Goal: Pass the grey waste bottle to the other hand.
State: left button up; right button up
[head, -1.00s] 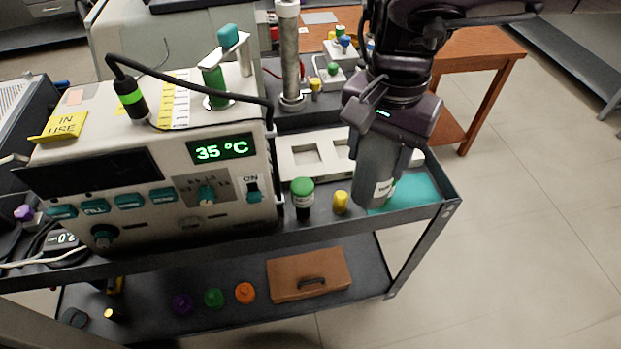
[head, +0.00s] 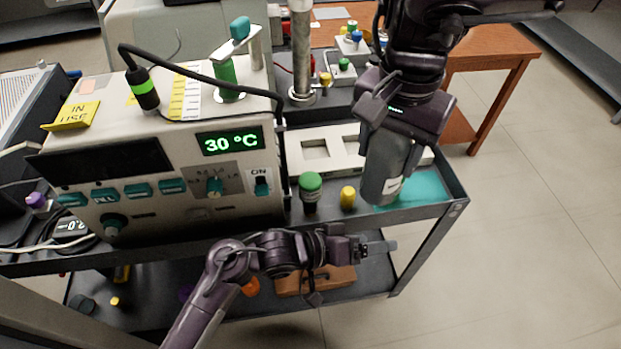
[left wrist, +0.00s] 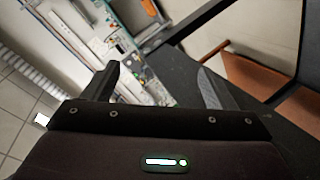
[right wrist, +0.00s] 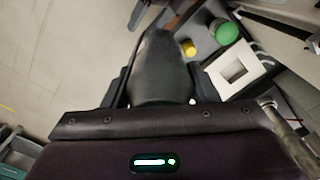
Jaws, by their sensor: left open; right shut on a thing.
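The grey waste bottle (head: 381,178) hangs in my right gripper (head: 400,135), over the teal mat at the right end of the cart's top shelf. In the right wrist view the bottle (right wrist: 160,75) fills the space between the fingers, and the gripper is shut on it. A pale label shows low on the bottle in the head view. My left gripper (head: 375,248) is open and empty, lower than the bottle and in front of the cart. In the left wrist view its two fingers (left wrist: 155,85) stand apart with nothing between them.
A green-capped bottle (head: 310,190) and a yellow-capped vial (head: 347,198) stand at the shelf's front edge, beside the grey bottle. A white rack (head: 340,135) lies behind them. The instrument (head: 150,175) reads 30 °C. A brown case (head: 345,278) is on the lower shelf. Floor at right is clear.

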aim_at(363, 179)
pick_arm(q)
jog(key=s+a+r+m+t+y, duration=0.1)
jog(key=a+r+m, duration=0.45)
jog(key=r, duration=0.55)
jog(key=s+a+r+m+t, duration=0.1)
jog(key=a+r+m, duration=0.4)
jog(key=r, duration=0.6)
jog(key=shift+n+g, duration=0.3)
jog(key=shift+n, duration=0.35)
jog(key=x, duration=1.1)
jog(key=shift+w+f, duration=0.25)
jog(key=shift+c, duration=0.2)
jog(key=shift+a, duration=0.1)
jog(key=c, duration=1)
jog(key=shift+c, duration=0.5)
pick_arm(e)
jog(key=o, duration=1.1)
jog(key=shift+o, duration=0.2)
